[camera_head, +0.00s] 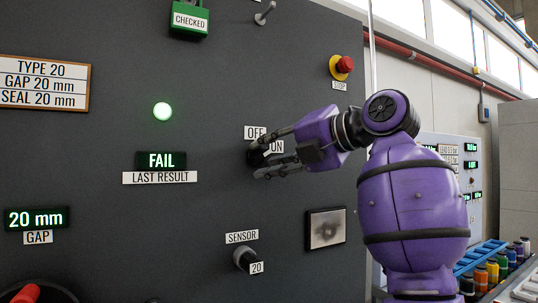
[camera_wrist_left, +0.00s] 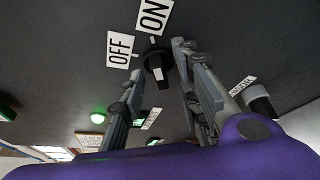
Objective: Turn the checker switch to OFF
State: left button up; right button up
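The checker switch is a black knob (camera_wrist_left: 157,66) on the dark panel, with an OFF label (camera_wrist_left: 119,48) and an ON label (camera_wrist_left: 154,17) beside it. In the head view, the OFF label (camera_head: 255,132) is above the knob (camera_head: 254,156), and the ON label (camera_head: 276,147) is at its right, partly covered by a finger. My left gripper (camera_head: 260,158) is open at the knob. In the left wrist view its fingers (camera_wrist_left: 158,62) stand on either side of the knob, seemingly with gaps. The knob's bar seems roughly in line with ON. My right gripper is out of view.
Coloured spools (camera_head: 492,270) stand at the far right.

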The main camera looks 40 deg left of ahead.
pick_arm(q)
jog(key=c, duration=0.7)
grip_shut()
jog(key=shift+s+r+n+t+h+p, duration=0.1)
jog(key=shift+r+n+t+h+p, duration=0.2)
jog(key=shift+n+p, duration=0.7)
jog(key=n+h+p, duration=0.1)
jog(key=p, duration=0.1)
jog(key=shift+t+p, duration=0.3)
jog(key=shift+t, duration=0.1)
jog(key=shift+s+n+t+h+p, duration=0.1)
jog(key=shift+n+t+h+p, duration=0.5)
jog(key=shift+n, duration=0.5)
jog(key=shift+s+a+n+t+p, duration=0.15)
jog(key=shift+n+t+p, duration=0.55)
jog(key=shift+n, duration=0.9)
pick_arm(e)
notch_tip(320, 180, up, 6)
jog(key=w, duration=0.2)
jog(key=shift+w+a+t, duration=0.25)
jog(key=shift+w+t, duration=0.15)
pick_arm(q)
jog(key=shift+t, duration=0.3)
jog(key=o, duration=0.7)
grip_release()
jog(key=shift+h, duration=0.3)
